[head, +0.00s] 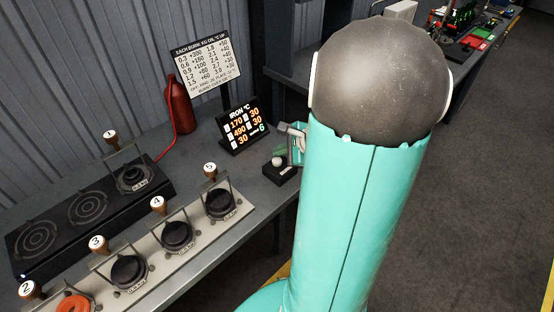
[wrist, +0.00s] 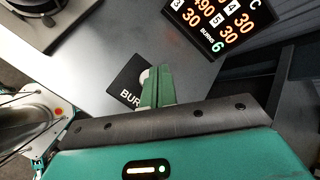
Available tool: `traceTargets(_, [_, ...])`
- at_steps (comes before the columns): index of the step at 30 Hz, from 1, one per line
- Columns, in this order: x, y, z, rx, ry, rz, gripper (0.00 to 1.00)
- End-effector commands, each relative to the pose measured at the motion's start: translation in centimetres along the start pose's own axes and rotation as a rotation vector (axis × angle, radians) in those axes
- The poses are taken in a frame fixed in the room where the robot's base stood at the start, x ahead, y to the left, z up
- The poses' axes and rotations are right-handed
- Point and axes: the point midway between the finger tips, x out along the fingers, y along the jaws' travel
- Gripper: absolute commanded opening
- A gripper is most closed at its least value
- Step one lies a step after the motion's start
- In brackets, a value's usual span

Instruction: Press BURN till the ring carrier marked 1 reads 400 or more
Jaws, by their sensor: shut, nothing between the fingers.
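The ring carrier marked 1 (head: 131,177), a black iron with a brown numbered knob, sits on the right ring of the black hob (head: 90,215). The display (head: 243,126) reads 170 for 1, 490 for 2 and 30 for 3, 4 and 5, with 6 burns. The BURN button (head: 277,161) is a pale dome on a black block; it also shows in the wrist view (wrist: 144,76), partly behind the fingers. My gripper (wrist: 157,88) is shut and empty, its green fingertips at or just above the button. I cannot tell whether they touch it.
Carriers 3 (head: 129,270), 4 (head: 178,235) and 5 (head: 219,203) stand on a pale rack. Carrier 2 (head: 75,304) at its near end glows orange-red. A red gas bottle (head: 179,104) and a burn chart (head: 207,67) stand behind. Two hob rings are empty.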

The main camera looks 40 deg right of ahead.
Motion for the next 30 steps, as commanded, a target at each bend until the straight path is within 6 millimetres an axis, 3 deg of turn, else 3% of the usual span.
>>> traceTargets(30, [0.63, 0.46, -0.46, 0.000, 0.000, 0.000, 0.00])
